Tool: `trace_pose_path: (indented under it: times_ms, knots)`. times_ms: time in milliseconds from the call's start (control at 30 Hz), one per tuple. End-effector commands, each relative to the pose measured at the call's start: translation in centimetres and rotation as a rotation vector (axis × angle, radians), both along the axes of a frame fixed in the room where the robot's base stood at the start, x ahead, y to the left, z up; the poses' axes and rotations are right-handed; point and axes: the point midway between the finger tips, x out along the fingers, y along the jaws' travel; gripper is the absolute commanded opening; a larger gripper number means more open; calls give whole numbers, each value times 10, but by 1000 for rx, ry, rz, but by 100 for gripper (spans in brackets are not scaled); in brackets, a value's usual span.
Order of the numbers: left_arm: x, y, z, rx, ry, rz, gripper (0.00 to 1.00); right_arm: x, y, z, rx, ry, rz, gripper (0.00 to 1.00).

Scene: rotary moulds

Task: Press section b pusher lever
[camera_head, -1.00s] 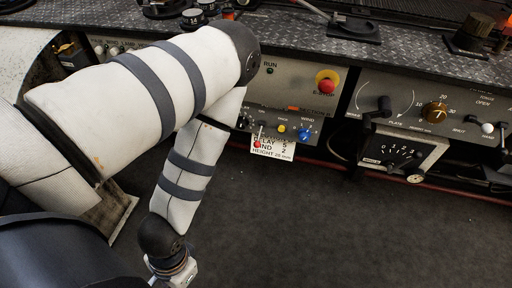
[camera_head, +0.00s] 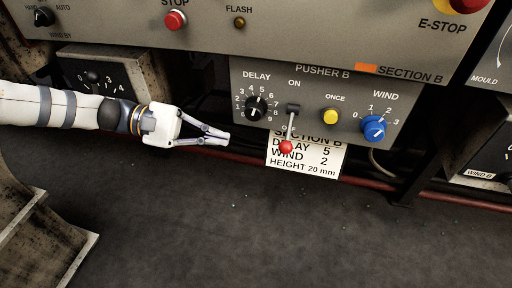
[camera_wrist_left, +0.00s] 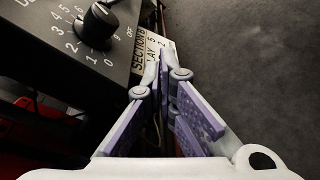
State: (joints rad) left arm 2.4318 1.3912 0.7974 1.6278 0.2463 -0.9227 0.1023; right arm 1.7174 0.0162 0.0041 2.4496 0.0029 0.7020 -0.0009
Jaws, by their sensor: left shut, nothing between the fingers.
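The section B pusher lever (camera_head: 287,146) has a thin metal stem and a red ball tip. It hangs down from the ON mount on the PUSHER B panel (camera_head: 320,72), and its ball overlaps the top of the white card. My left gripper (camera_head: 226,139) is shut and empty, pointing right at about the ball's height. Its fingertips are left of the lever and apart from it in the picture. In the left wrist view the closed fingers (camera_wrist_left: 162,62) cover part of the card, and I cannot make out the lever there. My right gripper is not in view.
The black DELAY knob (camera_head: 256,107) is above right of my fingertips; it also shows in the left wrist view (camera_wrist_left: 100,22). A yellow ONCE button (camera_head: 330,116) and blue WIND knob (camera_head: 374,128) are right of the lever. The card (camera_head: 305,165) hangs below. A red rail (camera_head: 385,184) runs underneath.

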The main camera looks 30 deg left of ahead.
Motion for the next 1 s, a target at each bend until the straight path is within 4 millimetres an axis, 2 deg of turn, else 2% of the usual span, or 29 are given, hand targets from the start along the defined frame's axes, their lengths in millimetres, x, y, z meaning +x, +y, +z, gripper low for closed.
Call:
trace_pose_path:
  times_ms: [33,133,467,567,933,967,1000]
  knots:
    - [3,8,-1,-13,-14,12,0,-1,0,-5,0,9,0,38]
    - [4,15,7,-27,-34,21,0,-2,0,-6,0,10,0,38]
    - [5,11,8,-28,-34,19,0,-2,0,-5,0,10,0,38]
    - [10,-1,4,-29,-32,16,0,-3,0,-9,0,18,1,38]
    - [45,-72,-13,-28,-29,15,0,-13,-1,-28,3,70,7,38]
    - [47,-77,-13,-28,-29,15,0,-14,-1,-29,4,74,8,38]
    - [43,-81,-4,-30,-32,17,0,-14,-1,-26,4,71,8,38]
